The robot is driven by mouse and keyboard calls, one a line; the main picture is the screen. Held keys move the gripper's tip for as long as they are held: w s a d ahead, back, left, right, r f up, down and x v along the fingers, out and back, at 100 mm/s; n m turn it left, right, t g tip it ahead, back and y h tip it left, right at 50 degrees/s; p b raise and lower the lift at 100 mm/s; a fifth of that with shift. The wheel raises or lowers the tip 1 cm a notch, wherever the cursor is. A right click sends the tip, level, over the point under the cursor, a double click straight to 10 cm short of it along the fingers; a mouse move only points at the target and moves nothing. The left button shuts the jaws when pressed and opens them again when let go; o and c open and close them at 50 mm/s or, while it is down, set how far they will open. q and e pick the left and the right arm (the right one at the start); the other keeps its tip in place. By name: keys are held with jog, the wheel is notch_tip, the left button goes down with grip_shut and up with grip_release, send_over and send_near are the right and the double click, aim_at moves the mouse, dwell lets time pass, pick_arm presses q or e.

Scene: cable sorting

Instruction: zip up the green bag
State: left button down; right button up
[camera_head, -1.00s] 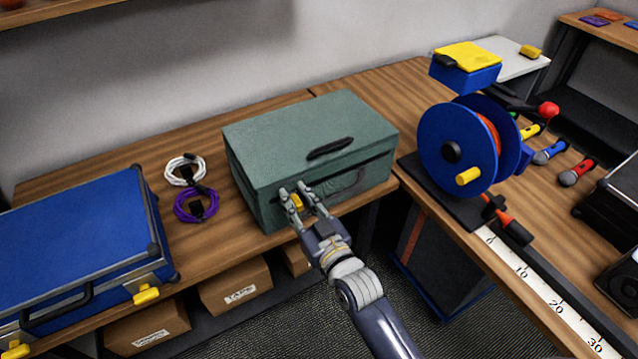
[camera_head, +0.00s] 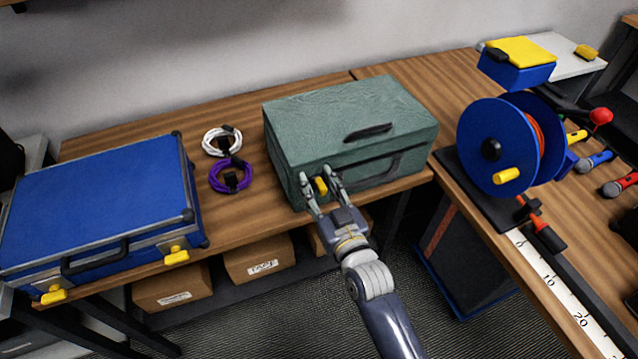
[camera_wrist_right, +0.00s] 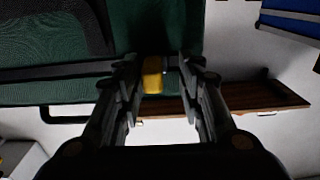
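The green bag (camera_head: 330,115) stands closed-lidded on the wooden table, with a black handle on top and a dark zip band around its upper front. Its yellow zip pull (camera_head: 320,186) is at the front, near the left front corner. My right gripper (camera_head: 316,174) is at the bag's front with one finger on each side of the pull. In the right wrist view the yellow pull (camera_wrist_right: 152,75) lies between the fingers, close to the left one, with a visible gap to the right one. The fingers look open. My left gripper is not in view.
A blue case (camera_head: 100,200) lies on the left. White (camera_head: 222,141) and purple (camera_head: 230,176) cable coils lie between it and the bag. A blue cable reel (camera_head: 490,150) stands at right. Cardboard boxes (camera_head: 258,262) sit on the shelf below.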

jog(key=shift+s+d, duration=0.25)
jog(key=shift+s, duration=0.25)
jog(key=v, duration=1.1)
jog(key=shift+a, duration=0.1)
jog(key=s+d+f+g+h, duration=0.1)
jog(key=s+d+f+g, duration=0.15)
jog(key=f, duration=0.85)
jog(key=s+d+f+g+h, duration=0.1)
jog(key=s+f+g, duration=0.2)
jog(key=f, duration=0.9)
jog(key=s+d+f+g+h, duration=0.1)
jog(key=s+d+f+g, duration=0.15)
jog(key=f, duration=0.85)
jog(key=s+d+f+g+h, duration=0.1)
jog(key=s+d+f+g, duration=0.3)
jog(key=s+f, duration=0.5)
jog(key=s+d+f+m+g+h, duration=0.1)
jog(key=s+d+f+g, duration=0.3)
jog(key=s, duration=1.4)
jog(key=d+f+h, duration=0.1)
jog(key=d+f, duration=0.2)
jog(key=f, duration=0.3)
jog(key=shift+d+f+m, duration=0.3)
jog(key=shift+d, duration=0.1)
jog(key=shift+w, duration=0.1)
